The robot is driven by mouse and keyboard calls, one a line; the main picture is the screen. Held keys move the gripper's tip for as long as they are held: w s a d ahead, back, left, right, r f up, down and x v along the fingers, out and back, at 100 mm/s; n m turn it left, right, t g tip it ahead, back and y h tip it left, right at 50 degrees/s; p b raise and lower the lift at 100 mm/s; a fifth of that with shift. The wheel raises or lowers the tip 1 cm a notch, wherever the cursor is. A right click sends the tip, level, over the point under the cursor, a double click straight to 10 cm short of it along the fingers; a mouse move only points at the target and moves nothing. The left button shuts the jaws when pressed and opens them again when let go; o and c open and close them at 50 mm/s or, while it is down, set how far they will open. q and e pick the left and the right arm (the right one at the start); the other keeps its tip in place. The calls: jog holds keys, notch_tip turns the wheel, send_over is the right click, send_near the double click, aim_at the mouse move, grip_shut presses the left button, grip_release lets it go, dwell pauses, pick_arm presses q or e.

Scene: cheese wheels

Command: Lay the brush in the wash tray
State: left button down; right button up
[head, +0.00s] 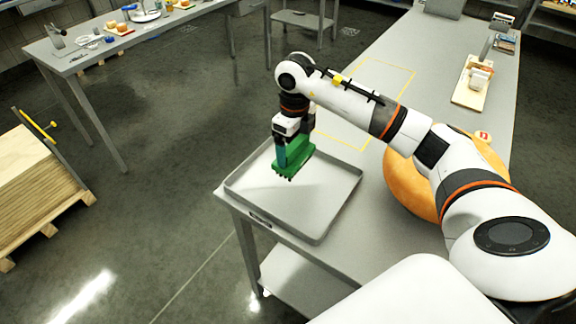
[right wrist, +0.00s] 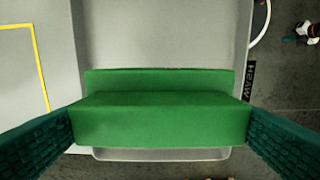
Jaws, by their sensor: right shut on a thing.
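My right gripper (head: 291,155) is shut on a green brush (head: 294,163) over the wash tray (head: 343,203). The brush's lower edge with its bristle tufts points down, and I cannot tell for sure whether it touches the tray floor. In the right wrist view the green brush (right wrist: 160,115) lies between the two dark fingers (right wrist: 160,128), with the grey tray (right wrist: 165,40) behind it. The tray is shallow, rimmed and otherwise empty, at the near left corner of the grey table. My left gripper is not in view.
An orange cheese wheel (head: 398,176) stands on the table behind my right arm. A yellow outlined area (head: 385,75) is marked on the tabletop. A wooden board (head: 470,92) with items lies at the far right. A label (right wrist: 250,82) reading WASH is on the table edge.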

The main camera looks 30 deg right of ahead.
aim_at(295, 157)
jog(key=f, duration=0.1)
jog(key=s+f, duration=0.1)
jog(key=f, duration=0.1)
jog(key=shift+f+p, duration=0.15)
jog(key=shift+p, duration=0.2)
jog(key=shift+w+f, duration=0.15)
jog(key=shift+f, duration=0.2)
notch_tip(295, 157, down, 3)
jog(key=shift+w+f+p, duration=0.1)
jog(key=shift+p, duration=0.45)
jog(key=shift+f, duration=0.25)
jog(key=o, duration=0.7)
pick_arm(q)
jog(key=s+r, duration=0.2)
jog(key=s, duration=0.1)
pick_arm(e)
jog(key=shift+r, duration=0.1)
jog(key=shift+r, duration=0.1)
